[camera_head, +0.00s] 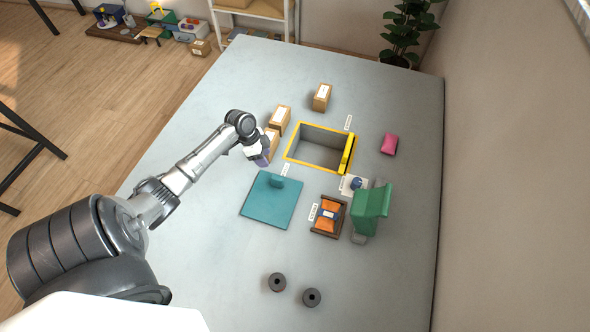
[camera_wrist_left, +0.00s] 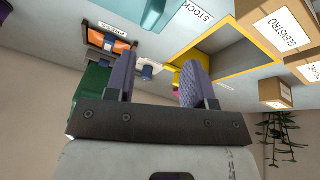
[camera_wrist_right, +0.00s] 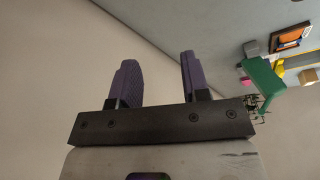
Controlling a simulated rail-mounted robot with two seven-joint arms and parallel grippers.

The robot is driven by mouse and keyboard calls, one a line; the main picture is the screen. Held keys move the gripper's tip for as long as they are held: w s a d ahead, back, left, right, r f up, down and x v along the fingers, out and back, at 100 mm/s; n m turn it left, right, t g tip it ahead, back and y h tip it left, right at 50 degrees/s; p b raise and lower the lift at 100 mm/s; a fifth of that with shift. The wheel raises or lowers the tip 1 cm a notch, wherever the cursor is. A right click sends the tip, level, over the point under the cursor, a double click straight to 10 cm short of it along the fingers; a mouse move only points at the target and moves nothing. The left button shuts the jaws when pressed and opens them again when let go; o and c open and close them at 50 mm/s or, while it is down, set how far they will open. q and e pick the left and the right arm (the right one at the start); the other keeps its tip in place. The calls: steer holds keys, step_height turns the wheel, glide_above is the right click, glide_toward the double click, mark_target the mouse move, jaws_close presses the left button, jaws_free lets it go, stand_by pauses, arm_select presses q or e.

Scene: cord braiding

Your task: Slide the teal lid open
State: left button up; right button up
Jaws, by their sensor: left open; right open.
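The flat teal lid (camera_head: 266,207) with its raised handle (camera_head: 278,182) lies on the table, in front of and left of a yellow-framed opening (camera_head: 290,152). The opening is uncovered and shows a grey recess. Part of the lid (camera_wrist_left: 150,12) shows at the top of the left wrist view. My left gripper (camera_head: 263,160) is open and empty, beyond the lid's far edge and beside a cardboard box; it is apart from the handle. Its two purple fingers (camera_wrist_left: 158,78) are spread. My right gripper (camera_wrist_right: 156,78) is open and empty; it is outside the head view.
Several cardboard boxes (camera_head: 322,97) stand left of and behind the opening. A yellow piece (camera_head: 348,153) is at its right edge. A pink packet (camera_head: 389,144), a green device (camera_head: 371,204) and a wooden press with orange cloth (camera_head: 328,216) are to the right. Two dark cylinders (camera_head: 277,282) stand in front.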

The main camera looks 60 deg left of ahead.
mark_target(276, 177)
arm_select(q)
steer(key=d+f+m+b, duration=0.1)
steer(key=f, duration=0.2)
steer(key=w+d+f+m+b, duration=0.1)
steer(key=d+f, duration=0.1)
steer(key=f, duration=0.2)
steer(key=w+d+f+m+b, duration=0.1)
steer(key=f, duration=0.3)
steer(key=shift+d+m, duration=0.25)
steer(key=shift+m, duration=0.15)
steer(key=shift+b+x, duration=0.45)
steer(key=shift+x, duration=0.45)
steer(key=shift+d, duration=0.1)
arm_select(e)
steer(key=f, duration=0.1)
steer(key=s+f, duration=0.1)
steer(key=f, duration=0.1)
steer(key=d+f, duration=0.1)
steer(key=shift+s+f, duration=0.25)
steer(key=shift+s, duration=0.15)
steer(key=shift+d, duration=0.1)
arm_select(q)
steer(key=shift+c, duration=0.3)
steer(key=c, duration=0.7)
jaws_close()
